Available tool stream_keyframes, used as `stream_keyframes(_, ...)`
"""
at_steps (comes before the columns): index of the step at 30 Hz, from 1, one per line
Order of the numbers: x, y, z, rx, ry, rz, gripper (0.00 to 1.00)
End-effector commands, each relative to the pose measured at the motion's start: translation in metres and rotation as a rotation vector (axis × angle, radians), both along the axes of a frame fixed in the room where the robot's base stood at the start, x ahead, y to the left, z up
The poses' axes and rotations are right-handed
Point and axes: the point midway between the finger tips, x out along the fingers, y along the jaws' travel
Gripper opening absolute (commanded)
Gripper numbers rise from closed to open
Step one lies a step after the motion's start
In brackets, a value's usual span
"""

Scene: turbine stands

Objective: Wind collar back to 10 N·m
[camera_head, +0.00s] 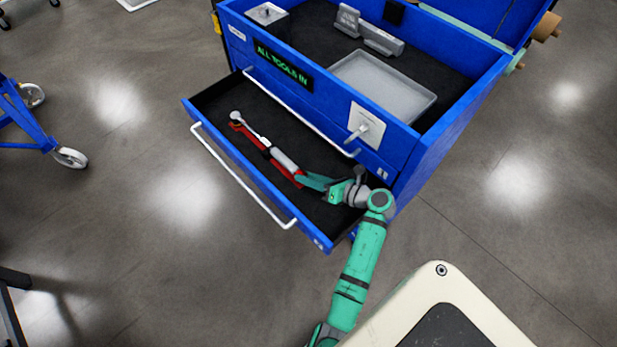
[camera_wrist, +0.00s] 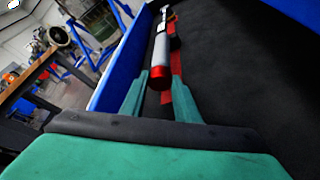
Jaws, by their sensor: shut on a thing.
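A torque wrench (camera_head: 258,139) with a ratchet head and grey handle lies in an open, black-lined drawer (camera_head: 318,212). It rests along a red holder (camera_head: 237,127), head toward the back left of the picture. In the wrist view the wrench's grey handle (camera_wrist: 160,50) points away from me, and its red end collar (camera_wrist: 160,77) faces me. My gripper (camera_head: 302,178) is at the near end of the handle. In the wrist view my gripper (camera_wrist: 160,84) has one teal finger on each side of the red collar, shut on it. The scale marks are too small to read.
The drawer belongs to a blue tool cabinet (camera_head: 430,165) with an "ALL TOOLS IN" sign (camera_head: 284,69). Its top holds a grey tray (camera_head: 384,86) and metal blocks (camera_head: 366,33). A white drawer handle (camera_head: 240,178) runs along the front. A blue wheeled stand (camera_head: 30,125) is at left.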

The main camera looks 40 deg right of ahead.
Motion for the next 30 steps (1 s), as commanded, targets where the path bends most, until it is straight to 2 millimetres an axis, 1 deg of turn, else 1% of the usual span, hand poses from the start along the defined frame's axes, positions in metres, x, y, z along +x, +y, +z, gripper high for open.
stream_keyframes(12, 0.0, 0.0, 0.0, 0.007, 0.0, 0.0, 0.06)
stream_keyframes(13, 0.0, 0.0, 0.0, 0.007, -0.001, 0.0, 0.36)
stream_keyframes(14, 0.0, 0.0, 0.0, 0.007, 0.0, 0.0, 0.43)
stream_keyframes(15, 0.0, 0.0, 0.0, 0.007, 0.0, 0.0, 0.47)
stream_keyframes(25, 0.0, 0.0, 0.002, 0.006, 0.0, 0.001, 0.47)
stream_keyframes(28, 0.0, 0.0, 0.01, 0.004, -0.001, 0.001, 0.47)
stream_keyframes(30, 0.0, 0.0, 0.02, 0.003, -0.002, 0.001, 0.47)
